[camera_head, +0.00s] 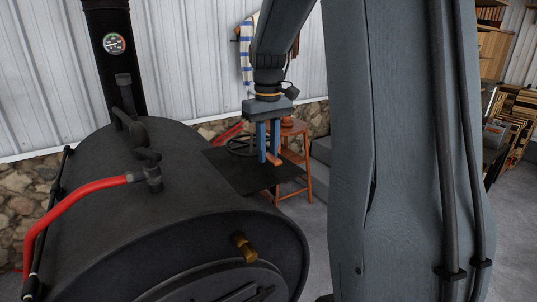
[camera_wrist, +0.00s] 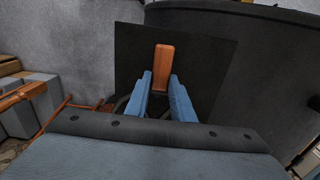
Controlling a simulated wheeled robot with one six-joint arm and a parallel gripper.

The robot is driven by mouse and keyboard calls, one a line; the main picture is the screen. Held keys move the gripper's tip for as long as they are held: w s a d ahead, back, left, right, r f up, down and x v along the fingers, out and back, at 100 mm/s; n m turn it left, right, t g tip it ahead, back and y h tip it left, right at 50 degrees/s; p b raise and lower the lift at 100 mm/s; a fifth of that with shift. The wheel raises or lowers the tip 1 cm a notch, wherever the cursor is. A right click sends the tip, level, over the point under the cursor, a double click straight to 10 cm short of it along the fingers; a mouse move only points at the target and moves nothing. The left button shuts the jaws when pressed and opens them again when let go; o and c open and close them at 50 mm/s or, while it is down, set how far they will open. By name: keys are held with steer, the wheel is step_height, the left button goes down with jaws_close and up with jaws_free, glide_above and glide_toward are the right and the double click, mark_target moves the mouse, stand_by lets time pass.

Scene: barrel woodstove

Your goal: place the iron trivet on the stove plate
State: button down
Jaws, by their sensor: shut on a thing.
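The iron trivet (camera_head: 239,146) shows as a black ring with an orange-brown wooden handle (camera_head: 274,159), seen over the stove plate. The stove plate (camera_head: 225,172) is a flat black square sheet at the side of the barrel stove. My gripper (camera_head: 268,158) points down with its blue fingers shut on the trivet near the handle. In the wrist view the handle (camera_wrist: 163,62) sticks out beyond the fingertips (camera_wrist: 160,92), in front of the plate (camera_wrist: 215,60). My gripper hides most of the ring there. I cannot tell whether the trivet touches the plate.
The black barrel stove (camera_head: 170,205) fills the left, with a flue pipe (camera_head: 117,60), a red-sleeved handle (camera_head: 85,190) and a brass knob (camera_head: 243,246). An orange-brown stool (camera_head: 303,165) stands behind the plate. A metal wall is at the back.

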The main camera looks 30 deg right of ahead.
steer(key=shift+f, duration=0.95)
steer(key=c, duration=1.5)
jaws_free()
steer(key=shift+f, duration=0.15)
steer(key=shift+c, duration=0.2)
step_height(320, 180, up, 12)
steer(key=b, duration=0.3)
